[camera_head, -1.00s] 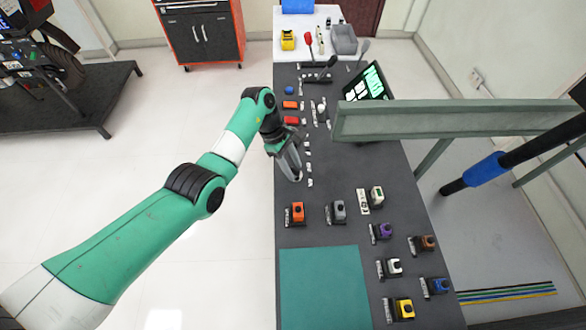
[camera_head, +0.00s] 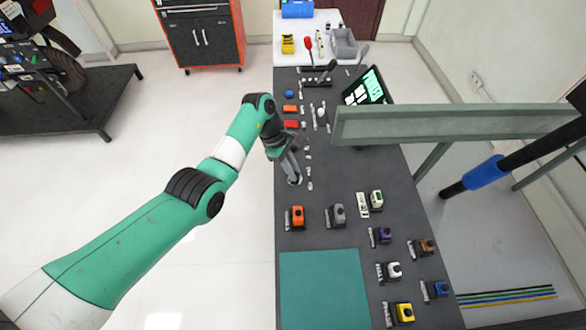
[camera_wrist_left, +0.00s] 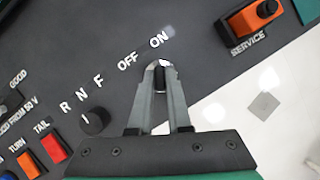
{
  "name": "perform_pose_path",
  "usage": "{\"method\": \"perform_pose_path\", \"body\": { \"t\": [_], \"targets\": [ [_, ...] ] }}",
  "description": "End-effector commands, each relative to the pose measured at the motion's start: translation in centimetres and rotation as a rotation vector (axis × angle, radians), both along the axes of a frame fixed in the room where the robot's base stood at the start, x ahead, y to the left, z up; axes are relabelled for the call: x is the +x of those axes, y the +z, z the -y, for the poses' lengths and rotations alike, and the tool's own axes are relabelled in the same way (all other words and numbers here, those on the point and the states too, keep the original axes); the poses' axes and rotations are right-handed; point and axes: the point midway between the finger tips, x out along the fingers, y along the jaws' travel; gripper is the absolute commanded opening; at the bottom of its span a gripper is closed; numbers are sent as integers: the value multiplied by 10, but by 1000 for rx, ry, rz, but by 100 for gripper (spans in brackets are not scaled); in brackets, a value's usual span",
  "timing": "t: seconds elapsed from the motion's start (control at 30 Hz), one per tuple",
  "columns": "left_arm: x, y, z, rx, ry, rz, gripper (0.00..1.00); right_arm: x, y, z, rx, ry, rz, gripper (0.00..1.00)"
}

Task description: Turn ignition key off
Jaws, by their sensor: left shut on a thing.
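My left gripper (camera_head: 296,179) points down at the left edge of the dark console (camera_head: 300,260). In the left wrist view its fingers (camera_wrist_left: 160,72) are shut on a small dark ignition key (camera_wrist_left: 160,78), which is mostly hidden between the fingertips. The white OFF label (camera_wrist_left: 127,62) and ON label (camera_wrist_left: 159,39) are printed beside it. I cannot tell exactly which label the key points to. My right gripper is not in view.
A round black knob (camera_wrist_left: 95,121) by the R N F letters sits close to the fingers. An orange service switch (camera_wrist_left: 250,18) is at the upper right. Other switches line the console. A grey-green beam (camera_head: 450,120) crosses over the console on the right.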

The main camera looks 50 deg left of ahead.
Motion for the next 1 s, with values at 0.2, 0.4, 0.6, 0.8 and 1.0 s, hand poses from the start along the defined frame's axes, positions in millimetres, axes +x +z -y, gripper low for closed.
{"method": "perform_pose_path", "body": {
  "t": [0.2, 0.4, 0.6, 0.8, 1.0],
  "targets": [
    [-1, 7, 1, -2, 82, -2, 0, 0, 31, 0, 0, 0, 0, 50],
    [-2, 10, 1, -1, 227, -3, 0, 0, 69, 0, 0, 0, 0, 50],
    [-4, 10, 2, -1, 412, -3, 0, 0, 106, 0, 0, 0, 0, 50],
    [-4, 8, 4, 0, 601, -3, 0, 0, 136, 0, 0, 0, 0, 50],
    [-4, 8, 5, -1, 779, -3, 0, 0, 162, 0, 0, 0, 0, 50]
  ]
}}
